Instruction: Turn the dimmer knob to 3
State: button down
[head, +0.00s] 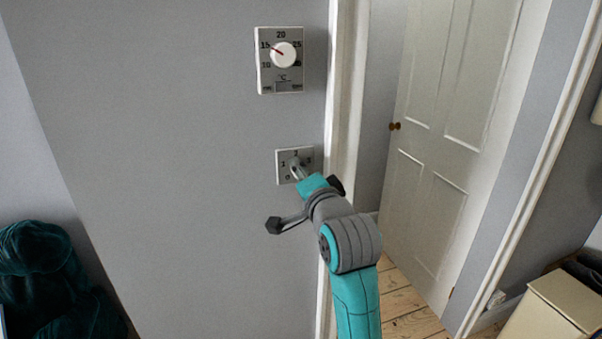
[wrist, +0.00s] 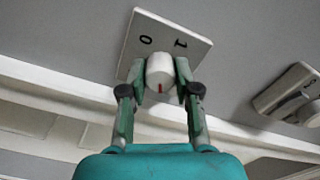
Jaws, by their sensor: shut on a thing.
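The dimmer (head: 280,178) is a small pale plate on the grey wall, with 0, 1, 2 and 3 around its knob. In the head view my gripper (head: 298,172) reaches it from the lower right and covers most of the knob. In the wrist view the white knob (wrist: 159,68) sits between my two fingers, which are shut on its sides. Its red mark points down in that view, away from the 0 and 1 on the plate (wrist: 137,38). The number it points at is hidden, so I cannot tell the exact setting.
A thermostat (head: 265,81) with a white dial hangs above the dimmer; its red pointer is near 15. It also shows in the wrist view (wrist: 285,92). A white door frame (head: 344,110) stands close to the right. Dark teal fabric (head: 45,280) lies lower left.

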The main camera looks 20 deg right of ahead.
jog(key=shift+f+m, duration=0.15)
jog(key=shift+m, duration=0.25)
jog(key=c, duration=0.8)
grip_release()
jog(key=shift+c, duration=0.2)
jog(key=s, duration=1.2)
